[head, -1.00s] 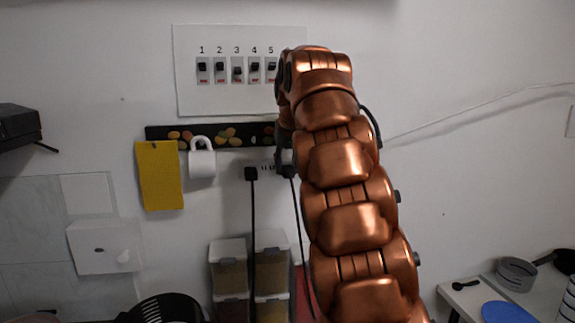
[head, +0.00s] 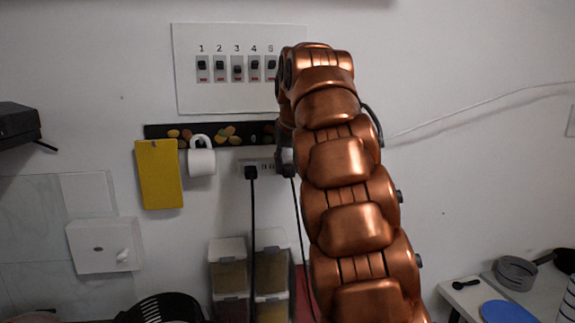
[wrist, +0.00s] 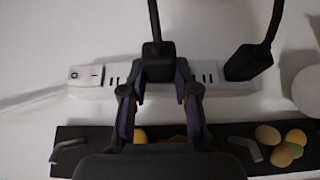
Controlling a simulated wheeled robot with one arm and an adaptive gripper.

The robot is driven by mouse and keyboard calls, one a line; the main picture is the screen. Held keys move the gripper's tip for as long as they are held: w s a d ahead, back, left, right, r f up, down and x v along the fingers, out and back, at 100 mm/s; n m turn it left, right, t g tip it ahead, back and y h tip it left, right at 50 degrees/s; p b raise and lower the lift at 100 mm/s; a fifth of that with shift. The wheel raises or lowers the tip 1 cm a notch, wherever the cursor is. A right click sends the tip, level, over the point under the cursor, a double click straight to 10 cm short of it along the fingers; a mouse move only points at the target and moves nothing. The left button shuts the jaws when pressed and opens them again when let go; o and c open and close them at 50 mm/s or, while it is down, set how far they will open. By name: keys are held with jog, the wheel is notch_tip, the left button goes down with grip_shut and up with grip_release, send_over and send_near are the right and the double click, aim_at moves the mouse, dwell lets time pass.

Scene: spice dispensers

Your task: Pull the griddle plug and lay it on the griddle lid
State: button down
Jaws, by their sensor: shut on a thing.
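In the wrist view, my gripper (wrist: 158,98) is shut on a black plug (wrist: 158,62), one finger on each side. The plug is at the white power strip (wrist: 95,88); I cannot tell whether its prongs are still in the socket. Its black cord (wrist: 154,18) runs to the top of the picture. In the head view, my gripper (head: 285,158) is mostly behind my copper arm, and the cord (head: 299,225) hangs below it. I cannot make out the griddle or its lid; a red thing (head: 303,292) is partly hidden behind my arm.
A second black plug (head: 251,172) sits in the strip to the left, its cord hanging down. Clear spice bins (head: 228,250) stand below. A switch panel (head: 185,95) is above.

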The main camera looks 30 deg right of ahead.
aim_at(293, 171)
jog(key=shift+s+a+b, duration=0.2)
jog(key=shift+s+b, duration=0.15)
jog(key=shift+s, duration=0.15)
jog(key=shift+s+a+b, duration=0.2)
jog(key=shift+s+b, duration=0.1)
jog(key=shift+s, duration=0.15)
dwell(0.4)
jog(key=shift+s+a+b, duration=0.35)
jog(key=shift+s+b, duration=0.1)
jog(key=shift+s, duration=0.4)
jog(key=shift+s+a+b, duration=0.35)
jog(key=shift+s+b, duration=0.1)
jog(key=shift+s, duration=0.4)
